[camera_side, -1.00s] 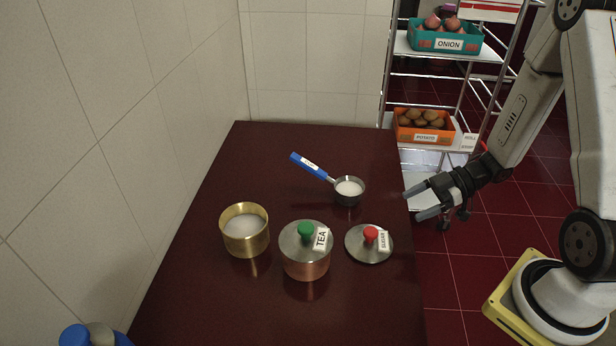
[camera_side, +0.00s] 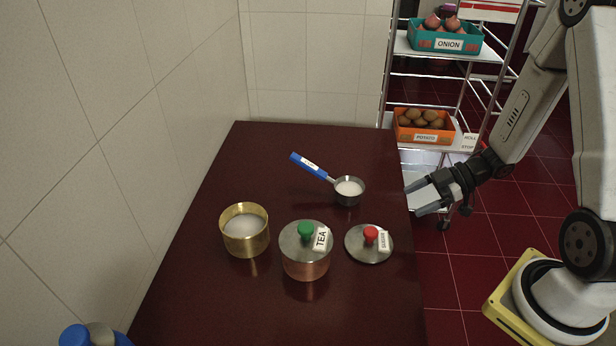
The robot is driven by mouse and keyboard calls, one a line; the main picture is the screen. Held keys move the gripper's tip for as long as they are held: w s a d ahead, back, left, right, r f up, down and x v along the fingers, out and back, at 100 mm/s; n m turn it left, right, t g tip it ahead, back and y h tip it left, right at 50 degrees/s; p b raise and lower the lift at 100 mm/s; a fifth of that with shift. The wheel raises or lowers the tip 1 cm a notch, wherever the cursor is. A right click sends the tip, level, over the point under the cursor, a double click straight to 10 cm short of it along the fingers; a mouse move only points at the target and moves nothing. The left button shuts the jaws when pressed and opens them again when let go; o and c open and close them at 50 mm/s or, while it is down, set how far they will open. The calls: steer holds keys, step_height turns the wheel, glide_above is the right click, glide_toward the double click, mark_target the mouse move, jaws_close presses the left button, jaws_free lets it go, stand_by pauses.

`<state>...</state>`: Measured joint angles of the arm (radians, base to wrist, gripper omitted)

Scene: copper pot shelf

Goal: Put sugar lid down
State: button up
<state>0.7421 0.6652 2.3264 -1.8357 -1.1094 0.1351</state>
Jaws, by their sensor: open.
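The sugar lid (camera_side: 360,250) is a round metal disc with a red knob and a white label. It lies flat on the dark red table, right of the copper tea pot (camera_side: 306,266). The tea pot has its own lid on, with a green knob and a TEA label. An open brass pot (camera_side: 245,243) with white contents stands at the left. My gripper (camera_side: 416,198) is open and empty just past the table's right edge, apart from the lid and above and to the right of it.
A metal scoop (camera_side: 349,198) with a blue handle and white contents rests behind the pots. The table (camera_side: 270,150) is clear at the back and front. A wire shelf with an onion crate (camera_side: 445,45) and a potato crate (camera_side: 424,133) stands behind. A tiled wall (camera_side: 120,120) borders the left.

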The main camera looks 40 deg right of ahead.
steer(key=w+d+r+m+h, duration=0.1)
steer(key=w+r+m+h, duration=0.3)
steer(key=w+m+h, duration=0.45)
steer(key=s+a+r+m+g+h, duration=0.2)
steer(key=s+a+m+g, duration=0.1)
steer(key=s+a, duration=0.5)
steer(key=shift+s+g, duration=0.5)
steer(key=shift+s, duration=0.75)
